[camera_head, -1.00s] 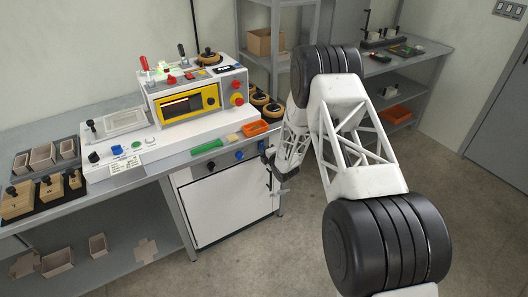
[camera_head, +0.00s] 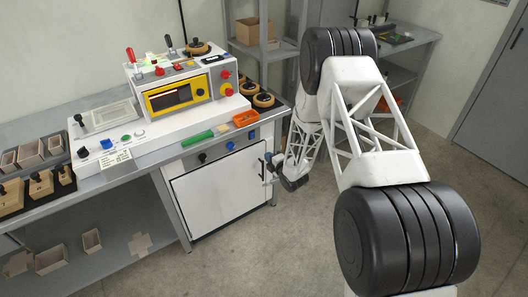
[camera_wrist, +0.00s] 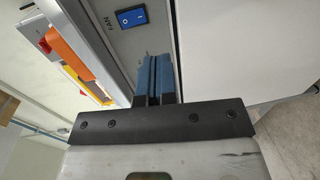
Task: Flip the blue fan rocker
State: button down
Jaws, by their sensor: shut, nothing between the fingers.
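The blue fan rocker (camera_wrist: 131,17) is in the wrist view, at the top, in a dark frame on a grey panel with the word FAN beside it. It has a white mark on its face; which side is pressed is unclear. In the head view my gripper (camera_head: 265,163) is by the cabinet's right edge.
An orange tray (camera_head: 245,119) sits on the bench edge above the panel. A white cabinet door (camera_head: 215,190) is below. Open floor lies to the right.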

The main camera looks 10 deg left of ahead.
jog(key=shift+s+d+f, duration=0.15)
jog(key=shift+s+d, duration=0.55)
jog(key=shift+d, duration=0.05)
jog(key=d+r+m+h, duration=0.3)
jog(key=d+r, duration=0.2)
jog(key=r, duration=0.3)
jog(key=d+r+m+h, duration=0.2)
jog(key=d+r+m, duration=0.15)
jog(key=r, duration=0.55)
jog(key=s+d+r+m+g+h, duration=0.1)
jog(key=s+d+r+m+h, duration=0.15)
jog(key=s+d+r, duration=0.45)
jog(key=s+d+r+m+g+h, duration=0.1)
jog(key=s+d+r+m+h, duration=0.2)
jog(key=d+r, duration=0.5)
jog(key=s+d+r+m+g+h, duration=0.1)
jog(key=s+d+r+m+g, duration=0.2)
jog(key=s+r, duration=0.5)
jog(key=s+d+r+m+h, duration=0.1)
jog(key=s+d+r+m, duration=0.4)
jog(key=s, duration=0.7)
jog(key=s+d+r+m+g, duration=0.1)
jog(key=s+m+g, duration=0.3)
jog(key=s, duration=1.9)
jog(key=r+m, duration=0.1)
jog(key=m, duration=0.2)
jog(key=shift+y, duration=0.35)
